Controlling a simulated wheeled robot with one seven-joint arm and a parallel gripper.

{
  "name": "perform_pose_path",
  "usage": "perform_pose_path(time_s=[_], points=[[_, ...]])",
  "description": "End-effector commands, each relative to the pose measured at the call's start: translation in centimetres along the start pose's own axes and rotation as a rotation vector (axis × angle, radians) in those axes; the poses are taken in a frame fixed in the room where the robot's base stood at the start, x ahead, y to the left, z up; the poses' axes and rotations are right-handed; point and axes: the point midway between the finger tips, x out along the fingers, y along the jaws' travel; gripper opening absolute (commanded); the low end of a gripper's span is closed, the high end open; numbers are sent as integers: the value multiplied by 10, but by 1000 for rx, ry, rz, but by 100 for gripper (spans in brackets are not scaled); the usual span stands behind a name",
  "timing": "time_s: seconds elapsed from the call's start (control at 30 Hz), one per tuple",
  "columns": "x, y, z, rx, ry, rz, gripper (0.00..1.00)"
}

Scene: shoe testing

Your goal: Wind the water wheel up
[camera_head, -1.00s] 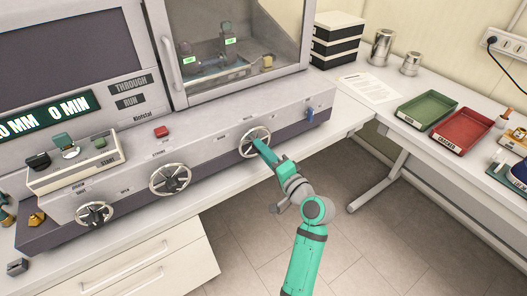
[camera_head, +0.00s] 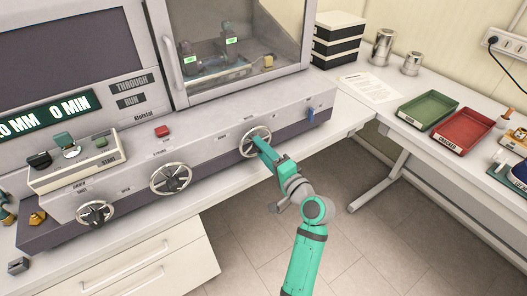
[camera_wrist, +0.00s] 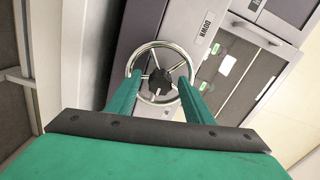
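Three chrome handwheels sit on the grey machine's front: a left one (camera_head: 95,213), a middle one (camera_head: 170,179) and a right one (camera_head: 268,133). Their small labels are too blurred in the head view to tell which is the water wheel. My gripper (camera_head: 260,145) is at the right wheel. In the wrist view, my gripper (camera_wrist: 158,84) has its two green fingers spread apart, over opposite sides of this wheel's rim, with the dark hub (camera_wrist: 160,82) between them. Contact with the rim or spokes is unclear. A label reading DOWN (camera_wrist: 206,24) is beside the wheel.
A glass-fronted chamber (camera_head: 243,40) with a vertical handle is above the wheels. A red button (camera_head: 162,132) and a blue lever (camera_head: 310,114) are on the panel. A green tray (camera_head: 428,111) and red tray (camera_head: 464,131) lie on the right bench. Floor below is clear.

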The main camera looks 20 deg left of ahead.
Motion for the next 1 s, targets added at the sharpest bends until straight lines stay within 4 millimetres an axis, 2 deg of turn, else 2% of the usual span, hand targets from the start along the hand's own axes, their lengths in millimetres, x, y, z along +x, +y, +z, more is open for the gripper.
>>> perform_pose_path(time_s=[0.17, 0.27, 0.5, 0.7, 0.83, 1.0], points=[[-5, 0, -1, -1, 3, 0, 47], [-17, 0, -1, 1, 3, 0, 47], [-62, 0, -1, -1, 5, 0, 47], [-93, 0, 0, 0, 2, 0, 47], [-104, 0, 1, 0, 1, 1, 47], [-109, 0, 1, 0, 0, 0, 47]])
